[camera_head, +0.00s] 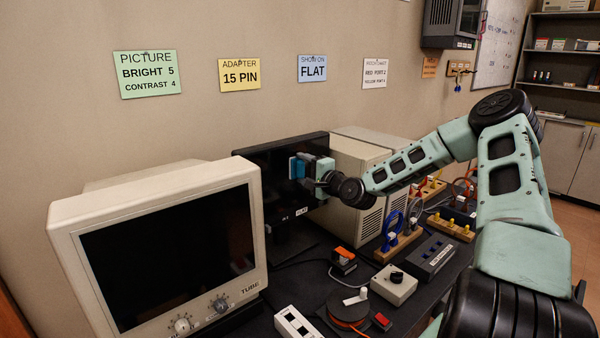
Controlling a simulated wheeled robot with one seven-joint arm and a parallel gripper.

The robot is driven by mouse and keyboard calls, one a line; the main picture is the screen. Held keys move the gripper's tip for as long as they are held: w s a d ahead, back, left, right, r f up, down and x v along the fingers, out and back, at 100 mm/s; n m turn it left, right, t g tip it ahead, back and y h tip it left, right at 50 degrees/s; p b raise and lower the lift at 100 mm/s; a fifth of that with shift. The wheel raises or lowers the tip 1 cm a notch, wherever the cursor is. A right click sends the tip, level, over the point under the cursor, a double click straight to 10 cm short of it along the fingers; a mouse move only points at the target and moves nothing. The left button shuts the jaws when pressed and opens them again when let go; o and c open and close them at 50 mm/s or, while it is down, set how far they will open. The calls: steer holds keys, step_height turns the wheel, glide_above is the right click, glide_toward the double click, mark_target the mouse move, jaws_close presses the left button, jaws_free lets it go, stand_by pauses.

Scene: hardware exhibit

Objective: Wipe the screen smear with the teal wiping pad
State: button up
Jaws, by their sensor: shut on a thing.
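The teal wiping pad (295,168) is at the dark flat screen (283,199), in front of its upper right part. My gripper (305,169) is shut on the pad, and my arm reaches in from the right. The pad is close to the screen's face; I cannot tell whether it touches. The smear cannot be made out; the pad or gripper may hide it. The flat screen's left part is behind the beige tube monitor (168,249).
Beige computer cases (355,172) stand right of the flat screen. On the dark bench are a grey box (430,256), a knob box (393,285), an orange cable reel (349,309) and wooden cable racks (399,244). Paper signs (145,74) hang on the wall.

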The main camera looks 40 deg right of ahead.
steer(key=d, duration=0.6)
stand_by(0.4)
steer(key=shift+w, duration=0.1)
steer(key=s, duration=0.6)
steer(key=shift+d+p, duration=0.15)
steer(key=shift+p, duration=0.25)
steer(key=shift+s, duration=0.15)
steer(key=s, duration=0.2)
steer(key=shift+s+p, duration=0.35)
stand_by(0.4)
